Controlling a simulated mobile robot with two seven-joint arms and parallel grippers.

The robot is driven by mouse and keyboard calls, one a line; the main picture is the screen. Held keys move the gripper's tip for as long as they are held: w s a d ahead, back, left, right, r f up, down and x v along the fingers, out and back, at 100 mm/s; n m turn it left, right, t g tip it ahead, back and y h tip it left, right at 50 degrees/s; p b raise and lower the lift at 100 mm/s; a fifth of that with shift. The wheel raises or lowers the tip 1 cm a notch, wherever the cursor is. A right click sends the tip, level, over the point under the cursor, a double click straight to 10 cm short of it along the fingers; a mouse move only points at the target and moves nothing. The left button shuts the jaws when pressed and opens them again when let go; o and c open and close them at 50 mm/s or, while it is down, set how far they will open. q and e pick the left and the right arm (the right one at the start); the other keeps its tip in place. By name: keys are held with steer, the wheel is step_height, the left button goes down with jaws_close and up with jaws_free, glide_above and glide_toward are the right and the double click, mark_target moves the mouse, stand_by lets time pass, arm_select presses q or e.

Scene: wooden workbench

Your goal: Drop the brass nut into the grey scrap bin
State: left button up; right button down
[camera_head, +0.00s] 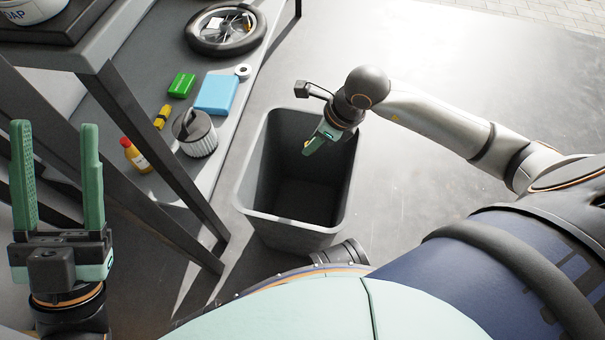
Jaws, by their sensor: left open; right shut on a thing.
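The grey scrap bin (288,226) stands on the floor in the middle of the view, its open top facing up. My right gripper (308,148) points down over the bin's opening and is shut on the brass nut. Only a small yellowish bit of the brass nut (306,144) shows at the green fingertips; the fingers hide the rest. The visible inside of the bin looks empty. My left gripper (56,127) is at the far left, its two green fingers wide apart with nothing between them.
A grey shelf on the left holds a wheel (225,28), a blue box (216,94), a green box (181,85), a white tape roll (243,71), a pleated filter (195,133), a yellow item (162,117) and a red-capped bottle (136,155). Dark shelf legs stand left of the bin.

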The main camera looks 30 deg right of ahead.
steer(key=shift+f, duration=0.15)
steer(key=c, duration=0.6)
jaws_free()
steer(key=shift+p+v, duration=2.55)
steer(key=shift+v, duration=3.75)
steer(key=shift+f, duration=0.1)
